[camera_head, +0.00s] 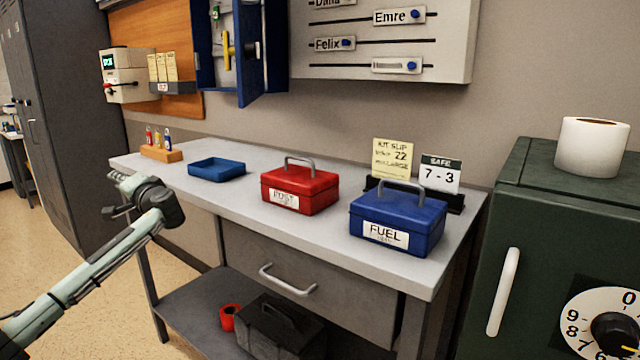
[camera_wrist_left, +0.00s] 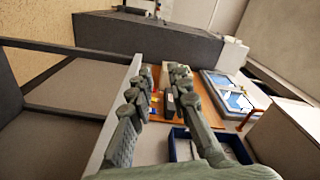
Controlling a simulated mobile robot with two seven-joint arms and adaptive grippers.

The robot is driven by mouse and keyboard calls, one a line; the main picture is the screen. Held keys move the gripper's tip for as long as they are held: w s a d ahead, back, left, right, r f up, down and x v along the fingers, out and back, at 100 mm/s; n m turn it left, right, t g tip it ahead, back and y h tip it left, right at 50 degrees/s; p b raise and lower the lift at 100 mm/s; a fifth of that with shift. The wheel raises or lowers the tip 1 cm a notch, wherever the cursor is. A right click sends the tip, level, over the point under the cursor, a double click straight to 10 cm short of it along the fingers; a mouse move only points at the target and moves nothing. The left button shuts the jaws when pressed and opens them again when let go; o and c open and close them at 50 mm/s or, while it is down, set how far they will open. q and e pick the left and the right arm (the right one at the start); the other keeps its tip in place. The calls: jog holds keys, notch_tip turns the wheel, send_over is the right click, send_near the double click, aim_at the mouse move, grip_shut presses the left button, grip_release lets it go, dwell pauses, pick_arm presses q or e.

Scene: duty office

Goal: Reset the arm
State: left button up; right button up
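My left arm comes in from the lower left in the head view. Its gripper (camera_head: 122,192) is in the air in front of the grey desk's left end. In the left wrist view the two fingers (camera_wrist_left: 162,78) stand apart with a clear gap and nothing held between them. The wooden block with small coloured items (camera_head: 161,154) and the blue tray (camera_head: 216,169) are on the desk beyond the gripper, apart from it in the head view. The tray also shows in the left wrist view (camera_wrist_left: 176,147), partly behind a finger. My right gripper is not in view.
The desk (camera_head: 233,200) holds a red box (camera_head: 300,190) and a blue FUEL box (camera_head: 397,221). A green safe (camera_head: 540,230) stands at the right. An open blue key cabinet (camera_head: 247,50) hangs above. Floor at the left (camera_head: 60,270) is clear.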

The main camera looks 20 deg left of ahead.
pick_arm(q)
notch_tip(320, 180, down, 14)
jog(key=s+d+m+t+h, duration=0.1)
jog(key=s+m+h, duration=0.1)
jog(key=m+h, duration=0.15)
jog(key=s+d+f+m+h, duration=0.2)
jog(key=s+d+f, duration=0.1)
jog(key=s+f, duration=0.55)
jog(key=s+d+f+m+g+h, duration=0.15)
jog(key=s+f, duration=0.35)
jog(key=f, duration=0.7)
jog(key=s+d+f+m+h, duration=0.2)
jog(key=s+d+f+h, duration=0.15)
jog(key=s+f, duration=0.55)
jog(key=s+d+f+n+h, duration=0.1)
jog(key=d+f, duration=0.5)
jog(key=d, duration=0.6)
jog(key=s+d+f+n+g+h, duration=0.1)
jog(key=d+f, duration=0.5)
jog(key=d, duration=0.6)
jog(key=s+d+f+n+h, duration=0.3)
jog(key=d+f, duration=0.4)
jog(key=d, duration=0.6)
jog(key=shift+g+h, duration=0.35)
jog(key=shift+h, duration=0.1)
